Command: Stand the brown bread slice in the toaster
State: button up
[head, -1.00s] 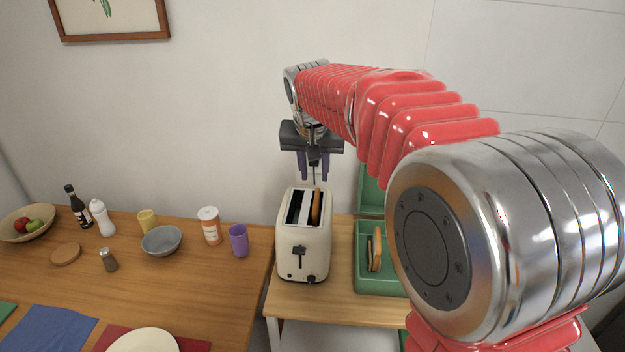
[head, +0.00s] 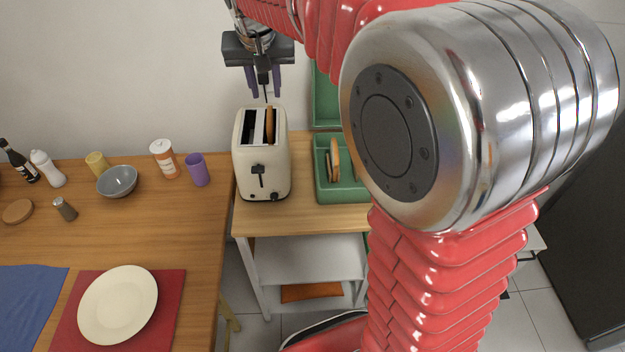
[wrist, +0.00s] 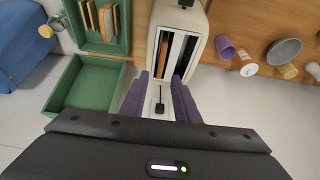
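A brown bread slice (head: 269,126) stands on edge in the right-hand slot of the cream toaster (head: 254,160); its top shows above the slot. In the wrist view the slice (wrist: 164,56) lies along the left slot of the toaster (wrist: 151,43), and the other slot looks empty. My gripper (head: 264,93) hangs above and behind the toaster, with its purple fingers pointing down. In the wrist view my gripper (wrist: 160,95) has its fingers apart with nothing held between them. It is clear of the slice.
A green bin (head: 324,193) holding several slices stands right of the toaster; another green bin (wrist: 72,108) is empty. A purple cup (head: 197,170), grey bowl (head: 118,181) and white plate (head: 118,303) are on the wooden table. A black plug (wrist: 158,107) sits in the wall behind.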

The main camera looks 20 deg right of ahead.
jog(key=s+d+f+n, duration=0.1)
jog(key=s+f, duration=0.1)
jog(key=s, duration=1.3)
jog(key=s+f+n+t+y, duration=0.1)
jog(key=s+f+n, duration=0.1)
jog(key=s, duration=1.3)
jog(key=shift+s+d+f, duration=0.3)
jog(key=shift+d+f, duration=0.1)
jog(key=shift+f, duration=0.4)
jog(key=shift+a, duration=0.45)
jog(key=shift+w, duration=0.25)
